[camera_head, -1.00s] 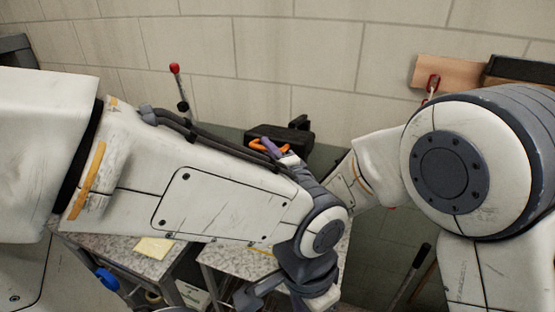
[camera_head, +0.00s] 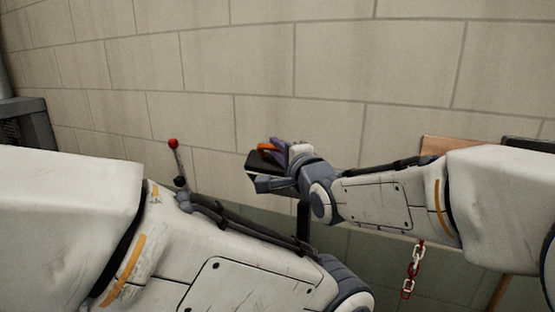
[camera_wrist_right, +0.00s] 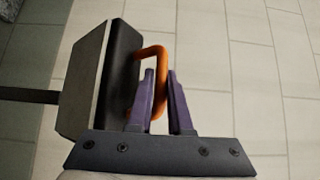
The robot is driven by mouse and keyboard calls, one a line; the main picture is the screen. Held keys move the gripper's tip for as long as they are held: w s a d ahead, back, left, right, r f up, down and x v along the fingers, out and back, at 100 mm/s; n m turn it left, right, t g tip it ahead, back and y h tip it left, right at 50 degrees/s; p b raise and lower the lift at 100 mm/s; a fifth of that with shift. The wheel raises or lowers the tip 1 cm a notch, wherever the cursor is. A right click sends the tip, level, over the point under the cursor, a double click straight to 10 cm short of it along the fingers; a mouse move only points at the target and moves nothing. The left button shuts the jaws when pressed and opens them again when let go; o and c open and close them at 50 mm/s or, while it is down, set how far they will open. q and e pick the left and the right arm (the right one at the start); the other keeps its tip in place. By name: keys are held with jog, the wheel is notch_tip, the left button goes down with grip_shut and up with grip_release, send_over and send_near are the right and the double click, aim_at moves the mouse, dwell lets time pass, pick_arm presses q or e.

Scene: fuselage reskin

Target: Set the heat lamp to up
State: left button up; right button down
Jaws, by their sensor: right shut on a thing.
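The heat lamp (camera_head: 262,162) is a dark box with an orange handle (camera_head: 267,147), in the middle of the head view near the wall. A dark post (camera_head: 303,222) shows below it. My right gripper (camera_head: 279,151) is at the handle. In the right wrist view, the purple fingers (camera_wrist_right: 160,100) are shut on the orange handle (camera_wrist_right: 156,50), beside the lamp's dark housing (camera_wrist_right: 118,75). A grey face of the lamp is turned to the left there. My left arm crosses the lower left of the head view; its gripper is out of frame.
A red-knobbed lever (camera_head: 173,144) stands left of the lamp. A red and white chain (camera_head: 413,268) hangs below my right forearm. A brown board (camera_head: 452,146) is at the right. The block wall (camera_head: 350,70) is clear above the lamp.

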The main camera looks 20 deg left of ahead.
jog(key=shift+w+r, duration=0.2)
jog(key=shift+r, duration=0.1)
jog(key=c, duration=0.8)
grip_release()
jog(key=shift+c, duration=0.2)
jog(key=shift+f, duration=0.1)
jog(key=shift+s, duration=0.1)
jog(key=shift+s+d+f+b, duration=0.1)
jog(key=shift+s+d+b, duration=0.2)
jog(key=shift+b, duration=0.15)
jog(key=b+v, duration=0.4)
jog(key=v, duration=0.5)
jog(key=shift+d+b, duration=0.2)
jog(key=shift+b, duration=0.2)
